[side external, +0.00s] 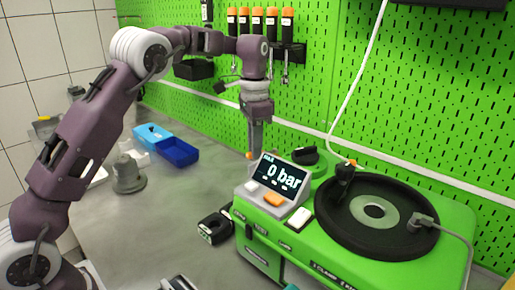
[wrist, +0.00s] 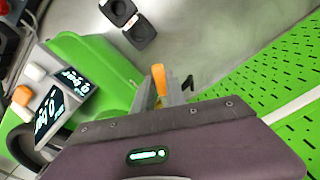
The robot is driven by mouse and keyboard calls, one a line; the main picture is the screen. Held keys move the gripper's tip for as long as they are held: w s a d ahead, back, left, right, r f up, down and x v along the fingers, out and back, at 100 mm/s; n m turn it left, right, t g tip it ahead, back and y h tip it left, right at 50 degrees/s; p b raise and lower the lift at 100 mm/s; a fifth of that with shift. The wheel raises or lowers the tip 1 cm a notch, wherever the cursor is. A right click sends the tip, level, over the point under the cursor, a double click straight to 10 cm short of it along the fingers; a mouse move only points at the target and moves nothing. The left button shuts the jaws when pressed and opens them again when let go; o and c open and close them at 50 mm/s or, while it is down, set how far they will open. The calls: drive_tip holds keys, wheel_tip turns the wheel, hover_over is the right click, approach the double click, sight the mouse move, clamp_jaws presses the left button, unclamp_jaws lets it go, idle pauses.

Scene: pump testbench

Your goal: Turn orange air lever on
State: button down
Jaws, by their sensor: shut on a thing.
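The orange air lever (wrist: 158,78) stands out between my fingers in the wrist view. In the side external view only a small orange bit of the lever (side external: 249,155) shows beside the fingertips, at the back left of the green pump testbench (side external: 373,262). My gripper (side external: 255,148) points down there, and in the wrist view (wrist: 165,96) its fingers are shut on the lever. The lever's base is hidden. The display (side external: 283,176) reads 0 bar.
The black round plate (side external: 335,225) and a black knob (side external: 305,155) sit on the bench top. Blue bins (side external: 178,152) and a grey bell-shaped part (side external: 128,175) stand on the table to the left. The green pegboard (side external: 425,110) with hanging screwdrivers is close behind my gripper.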

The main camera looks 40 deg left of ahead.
drive_tip(key=shift+w+a+m, duration=0.5)
drive_tip(key=shift+w+m, duration=0.3)
drive_tip(key=shift+m, duration=1.25)
drive_tip(key=shift+w+a+m, duration=0.45)
drive_tip(key=shift+w+m, duration=0.35)
drive_tip(key=shift+m, duration=1.3)
drive_tip(key=shift+w+a+m, duration=0.5)
drive_tip(key=shift+w+m, duration=0.3)
drive_tip(key=shift+m, duration=1.25)
drive_tip(key=c, duration=1.4)
unclamp_jaws()
drive_tip(key=shift+o, duration=0.2)
